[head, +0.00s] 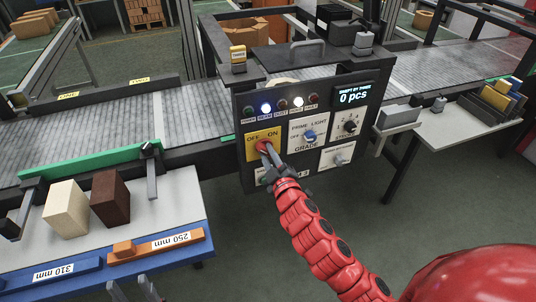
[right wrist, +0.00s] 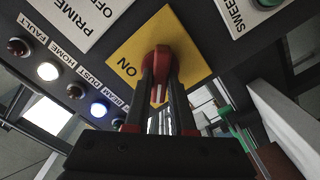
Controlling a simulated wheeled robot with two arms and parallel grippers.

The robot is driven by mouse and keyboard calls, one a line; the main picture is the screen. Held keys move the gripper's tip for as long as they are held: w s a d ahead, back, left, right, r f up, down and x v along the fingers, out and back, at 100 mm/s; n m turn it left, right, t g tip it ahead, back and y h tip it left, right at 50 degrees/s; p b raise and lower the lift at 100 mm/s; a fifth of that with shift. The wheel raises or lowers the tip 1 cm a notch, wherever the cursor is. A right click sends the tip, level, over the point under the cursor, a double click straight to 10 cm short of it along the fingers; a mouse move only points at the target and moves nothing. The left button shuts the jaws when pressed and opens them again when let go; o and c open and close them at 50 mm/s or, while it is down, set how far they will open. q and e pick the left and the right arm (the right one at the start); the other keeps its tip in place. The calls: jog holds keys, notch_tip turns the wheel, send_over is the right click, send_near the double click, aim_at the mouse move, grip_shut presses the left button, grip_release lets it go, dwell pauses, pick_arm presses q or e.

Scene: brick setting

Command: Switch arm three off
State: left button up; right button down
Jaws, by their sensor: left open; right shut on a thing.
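The control panel (head: 246,170) stands in front of the conveyor. It carries a yellow plate (head: 249,146) marked OFF and ON, with a red rotary switch (head: 262,146) on it. My right gripper (head: 268,155) is shut on this switch. In the right wrist view, the red switch (right wrist: 158,62) sits between the fingers of my right gripper (right wrist: 161,92), on the yellow plate (right wrist: 188,42); ON is readable and OFF cannot be read there. The switch's exact setting is hard to tell. My left gripper (head: 134,291) is open and empty at the bottom edge.
A blue lamp (head: 266,107) and a white lamp (head: 298,104) are lit on the panel. The display (head: 353,94) reads 0 pcs. A blue PRIME LIGHT knob (head: 309,136) is close to the right. Cream (head: 66,209) and brown (head: 110,198) blocks stand on the left table.

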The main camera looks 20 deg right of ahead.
jog(key=c, duration=0.8)
grip_release()
jog(key=shift+o, duration=0.2)
jog(key=s+p, duration=0.5)
jog(key=s, duration=1.2)
jog(key=shift+s+d+p, duration=0.2)
jog(key=shift+d+p, duration=0.1)
jog(key=shift+p, duration=0.1)
